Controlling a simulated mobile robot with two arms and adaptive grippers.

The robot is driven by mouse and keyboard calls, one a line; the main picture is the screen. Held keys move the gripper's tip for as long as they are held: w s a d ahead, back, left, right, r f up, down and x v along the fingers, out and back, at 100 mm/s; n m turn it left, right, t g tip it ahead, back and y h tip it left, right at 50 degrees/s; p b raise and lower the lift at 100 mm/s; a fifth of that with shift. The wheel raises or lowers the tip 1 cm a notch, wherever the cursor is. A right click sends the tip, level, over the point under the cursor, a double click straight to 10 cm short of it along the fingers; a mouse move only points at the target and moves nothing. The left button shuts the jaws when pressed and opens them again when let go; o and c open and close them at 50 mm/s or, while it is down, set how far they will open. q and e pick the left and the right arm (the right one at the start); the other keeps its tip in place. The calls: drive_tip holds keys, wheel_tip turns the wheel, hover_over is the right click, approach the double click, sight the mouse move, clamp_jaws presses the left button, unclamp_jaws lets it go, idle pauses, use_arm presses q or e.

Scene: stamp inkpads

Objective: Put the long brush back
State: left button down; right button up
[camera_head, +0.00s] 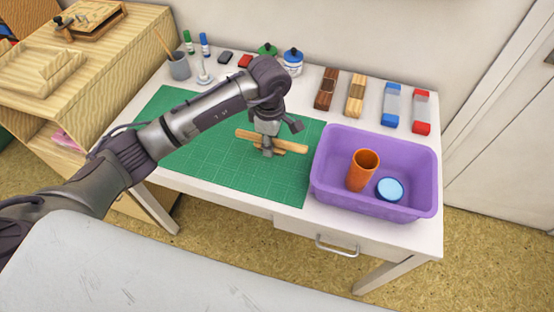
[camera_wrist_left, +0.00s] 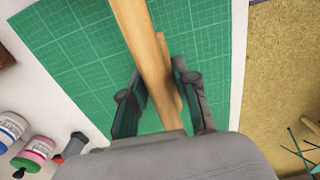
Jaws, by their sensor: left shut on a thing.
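A long pale wooden bar (camera_head: 289,145) with a shorter strip along its lower side looks like the long brush. It is over the green cutting mat (camera_head: 190,155); whether it touches the mat is unclear. My left gripper (camera_head: 267,148) comes down on it from above and is shut on it near its middle. In the left wrist view the bar (camera_wrist_left: 143,38) runs up between the two fingers (camera_wrist_left: 160,90), with the shorter strip to its right. Bristles cannot be made out. My right gripper is not in view.
A grey cup (camera_head: 179,67) holds a thin stick. Jars, markers and several blocks line the back edge. The mat's front is clear.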

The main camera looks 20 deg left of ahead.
sight(271, 163)
use_arm(q)
drive_tip(key=shift+f, duration=1)
drive_tip(key=shift+f+p, duration=0.3)
drive_tip(key=shift+f, duration=1.6)
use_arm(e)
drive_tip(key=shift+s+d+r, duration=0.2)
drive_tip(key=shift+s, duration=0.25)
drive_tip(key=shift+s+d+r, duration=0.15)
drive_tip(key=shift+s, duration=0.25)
use_arm(q)
drive_tip(key=shift+f, duration=0.2)
drive_tip(key=c, duration=0.9)
unclamp_jaws()
drive_tip(key=shift+o, duration=0.2)
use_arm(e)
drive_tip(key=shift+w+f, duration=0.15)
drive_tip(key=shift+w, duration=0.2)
use_arm(q)
drive_tip(key=shift+r, duration=0.2)
